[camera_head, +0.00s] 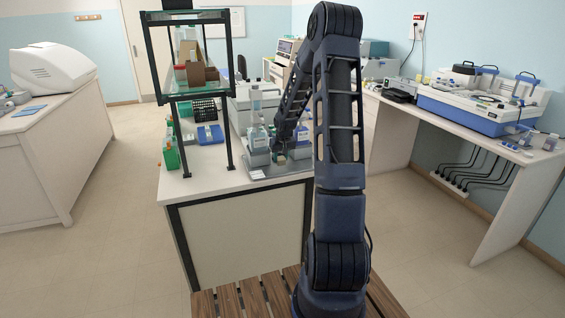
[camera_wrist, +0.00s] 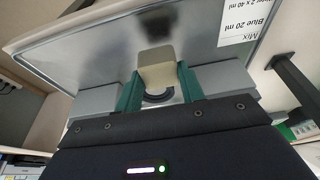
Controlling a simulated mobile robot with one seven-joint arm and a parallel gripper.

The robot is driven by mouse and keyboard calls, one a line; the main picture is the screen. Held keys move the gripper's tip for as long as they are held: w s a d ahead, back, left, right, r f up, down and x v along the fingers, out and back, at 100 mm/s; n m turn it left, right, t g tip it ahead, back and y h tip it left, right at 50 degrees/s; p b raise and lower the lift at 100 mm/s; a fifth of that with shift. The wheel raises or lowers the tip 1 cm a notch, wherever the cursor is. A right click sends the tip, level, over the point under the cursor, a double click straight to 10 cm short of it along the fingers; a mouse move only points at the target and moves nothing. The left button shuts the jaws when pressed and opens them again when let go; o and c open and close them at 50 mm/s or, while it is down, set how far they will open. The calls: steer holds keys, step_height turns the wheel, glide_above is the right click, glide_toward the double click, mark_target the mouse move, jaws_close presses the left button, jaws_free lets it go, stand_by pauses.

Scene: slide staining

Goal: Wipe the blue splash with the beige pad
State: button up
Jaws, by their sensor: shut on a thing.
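My gripper (camera_wrist: 158,90) is shut on the beige pad (camera_wrist: 157,66), which sits between its green fingertips in the wrist view. The pad is over the shiny metal tray (camera_wrist: 90,48); I cannot tell whether it touches the surface. A dark, blurred patch shows on the tray just beyond the pad; I cannot tell whether it is the blue splash or a reflection. In the head view my gripper (camera_head: 280,155) is low over the tray (camera_head: 285,171) at the front of the bench, and the splash cannot be made out there.
A white label (camera_wrist: 247,25) lies on the tray.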

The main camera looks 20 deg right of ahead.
steer(key=shift+r, duration=2.6)
